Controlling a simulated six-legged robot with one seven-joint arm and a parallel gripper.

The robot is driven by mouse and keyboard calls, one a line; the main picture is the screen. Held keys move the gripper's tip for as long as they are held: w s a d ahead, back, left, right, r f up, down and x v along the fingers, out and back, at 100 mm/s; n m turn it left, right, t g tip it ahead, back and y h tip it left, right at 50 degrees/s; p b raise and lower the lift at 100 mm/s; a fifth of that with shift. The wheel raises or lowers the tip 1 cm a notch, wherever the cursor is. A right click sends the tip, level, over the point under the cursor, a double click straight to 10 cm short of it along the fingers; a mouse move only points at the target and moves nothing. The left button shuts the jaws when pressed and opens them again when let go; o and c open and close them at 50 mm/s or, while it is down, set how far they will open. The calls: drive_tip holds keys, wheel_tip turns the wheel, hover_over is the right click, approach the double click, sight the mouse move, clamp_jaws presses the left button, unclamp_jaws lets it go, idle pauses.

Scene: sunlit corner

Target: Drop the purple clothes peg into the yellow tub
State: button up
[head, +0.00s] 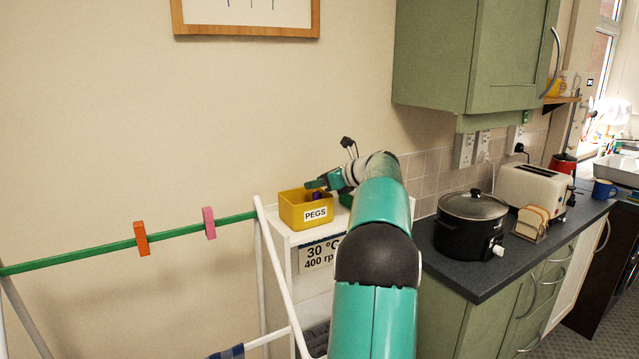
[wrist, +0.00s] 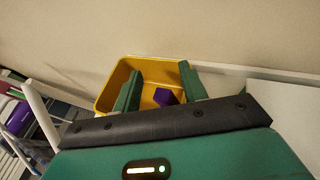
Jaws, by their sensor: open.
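The yellow tub (head: 292,213), with a label reading PEGS, stands on top of a white shelf unit. It also shows in the wrist view (wrist: 104,97). The purple peg (wrist: 164,97) lies inside the tub against its yellow inner surface, seen between my fingers in the wrist view. A bit of purple (head: 318,195) also shows at the tub in the head view. My gripper (head: 318,184) is at the tub's rim, and in the wrist view its green fingers (wrist: 160,84) are spread apart over the tub with nothing held between them.
An orange peg (head: 141,238) and a pink peg (head: 209,223) are clipped on a green rail at the left. A slow cooker (head: 471,225) and toaster (head: 532,190) stand on the dark counter at the right. The wall is close behind the tub.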

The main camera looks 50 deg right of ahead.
drive_tip(key=shift+r, duration=0.4)
drive_tip(key=v, duration=1.2)
drive_tip(key=w+a+n+g+y, duration=0.15)
drive_tip(key=w+a+n, duration=0.25)
drive_tip(key=a, duration=0.5)
drive_tip(key=w+a+n+g, duration=0.2)
drive_tip(key=w+a+n, duration=0.15)
drive_tip(key=a, duration=0.65)
drive_tip(key=a+f+n+g, duration=0.3)
drive_tip(key=a+n, duration=0.6)
drive_tip(key=a, duration=0.9)
drive_tip(key=s+a+f+n, duration=0.7)
drive_tip(key=s+a+n, duration=0.1)
drive_tip(key=a+n, duration=0.1)
drive_tip(key=s+a+f+n+g+h, duration=0.1)
drive_tip(key=s+a+f+n, duration=0.6)
drive_tip(key=a+n, duration=0.3)
drive_tip(key=shift+s+a+f, duration=0.35)
drive_tip(key=shift+s+a, duration=0.4)
drive_tip(key=shift+a, duration=0.25)
